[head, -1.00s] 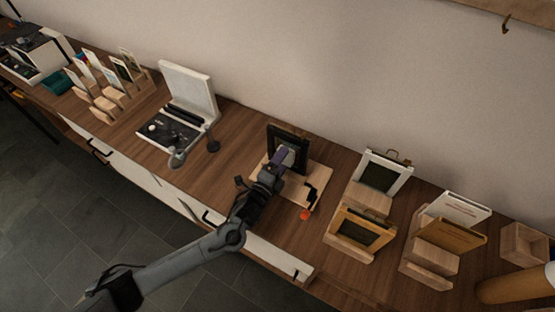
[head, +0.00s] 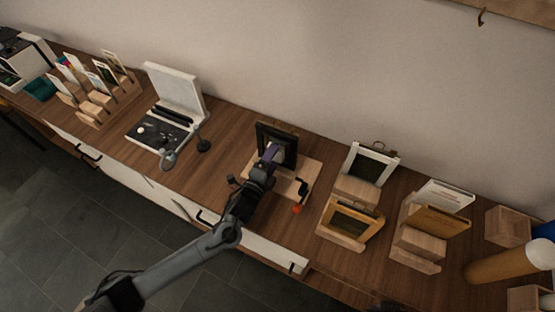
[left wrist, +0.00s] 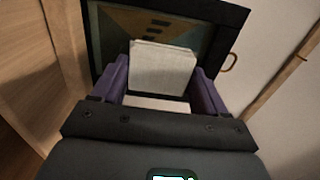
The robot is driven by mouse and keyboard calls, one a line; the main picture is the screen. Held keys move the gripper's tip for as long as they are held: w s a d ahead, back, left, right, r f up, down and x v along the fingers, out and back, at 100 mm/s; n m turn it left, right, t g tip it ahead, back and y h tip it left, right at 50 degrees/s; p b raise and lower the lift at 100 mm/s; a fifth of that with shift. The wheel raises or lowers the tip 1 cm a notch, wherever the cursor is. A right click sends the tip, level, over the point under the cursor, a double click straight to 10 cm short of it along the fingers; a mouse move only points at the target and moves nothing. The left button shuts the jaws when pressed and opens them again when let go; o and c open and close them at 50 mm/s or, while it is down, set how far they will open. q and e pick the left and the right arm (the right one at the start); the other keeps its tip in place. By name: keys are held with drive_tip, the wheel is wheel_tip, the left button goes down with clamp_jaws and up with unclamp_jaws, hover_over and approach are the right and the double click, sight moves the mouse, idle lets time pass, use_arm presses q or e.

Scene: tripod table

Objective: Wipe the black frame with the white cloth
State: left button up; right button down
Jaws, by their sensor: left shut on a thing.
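The black frame (head: 290,142) stands upright on a light wooden stand (head: 302,172) near the middle of the counter. In the left wrist view the frame (left wrist: 232,22) fills the upper part, with a dark pane inside its border. My left gripper (head: 270,153) is in front of the frame. Its purple fingers are shut on the white cloth (left wrist: 162,70), which looks like a folded block. The cloth lies in front of the pane; I cannot tell whether it touches. My right gripper is not in view.
A white frame (head: 372,163) and a wooden frame (head: 352,224) stand to the right, with card holders (head: 432,222) beyond. A white open case (head: 172,105) stands to the left. Bare counter (head: 225,150) lies left of the stand.

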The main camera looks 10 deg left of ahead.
use_arm(q)
drive_tip(key=shift+w+a, duration=0.25)
drive_tip(key=shift+a, duration=0.85)
drive_tip(key=shift+w+a, duration=0.25)
drive_tip(key=shift+a, duration=0.8)
drive_tip(key=shift+s+a+r+p, duration=0.2)
drive_tip(key=shift+s+p, duration=0.35)
drive_tip(key=shift+p, duration=0.4)
drive_tip(key=p+v, duration=0.3)
drive_tip(key=v, duration=0.1)
drive_tip(key=shift+s+f, duration=0.2)
drive_tip(key=shift+s, duration=0.2)
